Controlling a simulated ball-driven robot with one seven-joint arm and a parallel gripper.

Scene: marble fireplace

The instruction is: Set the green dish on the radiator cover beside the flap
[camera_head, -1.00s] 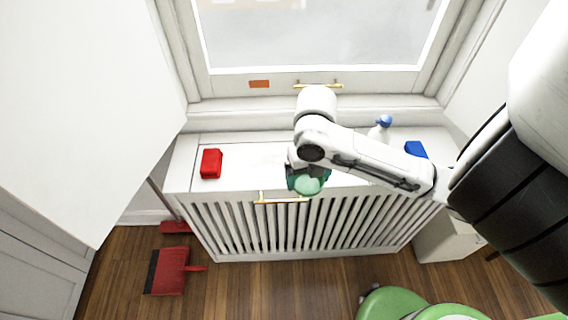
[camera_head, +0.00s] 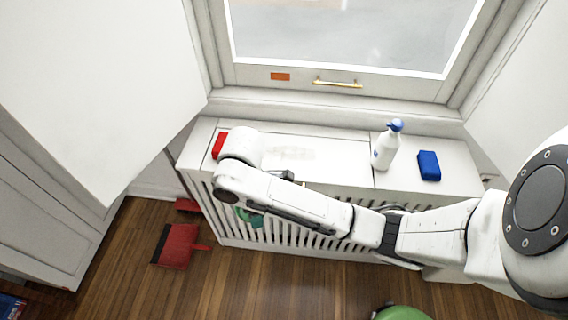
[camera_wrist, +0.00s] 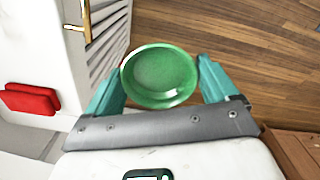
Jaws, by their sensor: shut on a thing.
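The green dish (camera_wrist: 160,74) is round and shallow, held between the two teal fingers of my gripper (camera_wrist: 161,68) in the wrist view. In the head view my gripper (camera_head: 249,216) shows as a bit of teal below my arm, in front of the slatted face; the dish cannot be made out clearly there. The white radiator cover (camera_head: 460,180) stands under the window. Its flap (camera_head: 325,150) is the flat top panel left of the spray bottle, with a faint smudge. The flap's brass handle (camera_wrist: 87,22) shows in the wrist view; my arm mostly hides it in the head view.
A red block (camera_head: 219,143) lies at the cover's left end, partly behind my arm. A white spray bottle (camera_head: 386,150) with a blue head and a blue block (camera_head: 429,165) stand on the right part. A red dustpan (camera_head: 177,245) lies on the wooden floor.

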